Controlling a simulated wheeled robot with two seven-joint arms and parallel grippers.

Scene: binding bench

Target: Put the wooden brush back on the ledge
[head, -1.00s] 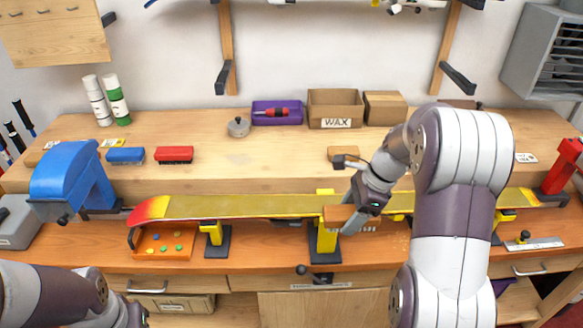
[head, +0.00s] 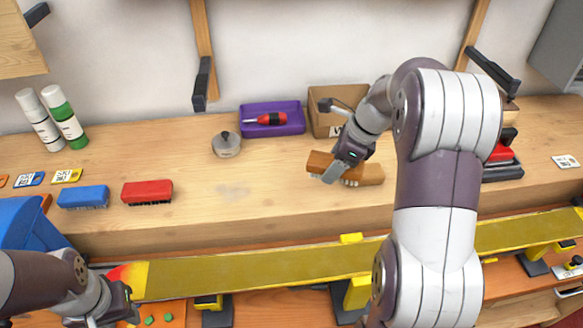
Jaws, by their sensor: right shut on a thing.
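The wooden brush (head: 319,159), orange-brown with pale bristles, is in my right gripper (head: 336,170), which is shut on it. It is over the raised wooden ledge (head: 270,190), in front of the cardboard box; I cannot tell whether it touches the ledge. The gripper hides the brush's middle. My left gripper (head: 122,302) is at the lower left beside the ski's red tip; its fingers are not clear.
A purple tray (head: 285,129) with a red-handled tool, a grey metal pot (head: 226,146) and a cardboard box (head: 322,122) stand behind. Red (head: 147,191) and blue (head: 83,196) brushes lie left. The ski (head: 260,277) runs along the front. The ledge's middle left is clear.

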